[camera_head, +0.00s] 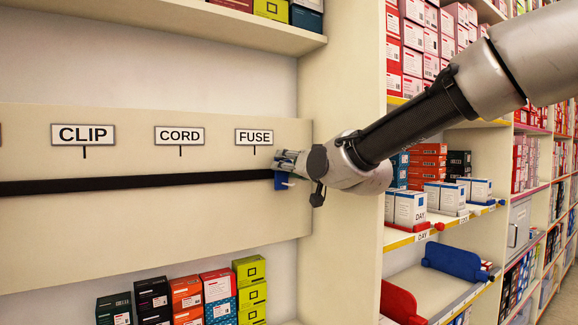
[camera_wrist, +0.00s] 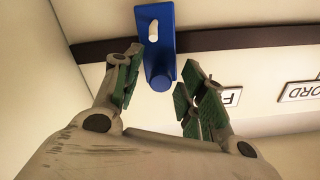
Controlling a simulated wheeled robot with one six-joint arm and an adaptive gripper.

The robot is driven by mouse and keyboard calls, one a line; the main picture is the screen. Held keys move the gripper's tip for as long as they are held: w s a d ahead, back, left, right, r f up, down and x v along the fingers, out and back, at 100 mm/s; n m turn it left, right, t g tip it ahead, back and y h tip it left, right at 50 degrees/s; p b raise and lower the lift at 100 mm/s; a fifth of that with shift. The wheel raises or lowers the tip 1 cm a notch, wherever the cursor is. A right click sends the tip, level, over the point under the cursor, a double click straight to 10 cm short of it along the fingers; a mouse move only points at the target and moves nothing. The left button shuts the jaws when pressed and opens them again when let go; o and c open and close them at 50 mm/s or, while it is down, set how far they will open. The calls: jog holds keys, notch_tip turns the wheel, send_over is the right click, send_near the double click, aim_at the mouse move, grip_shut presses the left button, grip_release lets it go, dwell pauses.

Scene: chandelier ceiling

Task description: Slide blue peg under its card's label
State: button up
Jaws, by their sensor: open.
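The blue peg (camera_head: 282,183) sits on the black rail (camera_head: 130,183) near its right end, a little right of the FUSE label (camera_head: 254,136). The CORD label (camera_head: 180,135) and CLIP label (camera_head: 83,134) are farther left, each with a short tick below. My gripper (camera_head: 287,163) is at the peg, partly covering it. In the wrist view the blue peg (camera_wrist: 154,45) has a white part on its plate and a round blue knob. The open fingers of my gripper (camera_wrist: 162,84) stand on either side of the knob, apparently apart from it. I cannot identify the peg's card.
An upright wall panel (camera_head: 318,230) stands close right of the rail. Colored boxes (camera_head: 187,298) stand on the shelf below the board. Right of the panel, shelves hold blue-and-white boxes (camera_head: 410,208), a red holder (camera_head: 399,303) and a blue holder (camera_head: 453,262). The rail left of the peg looks clear.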

jog(key=shift+w+a, duration=0.2)
jog(key=shift+w, duration=0.05)
grip_shut()
jog(key=shift+s+a, duration=0.1)
jog(key=shift+a, duration=0.05)
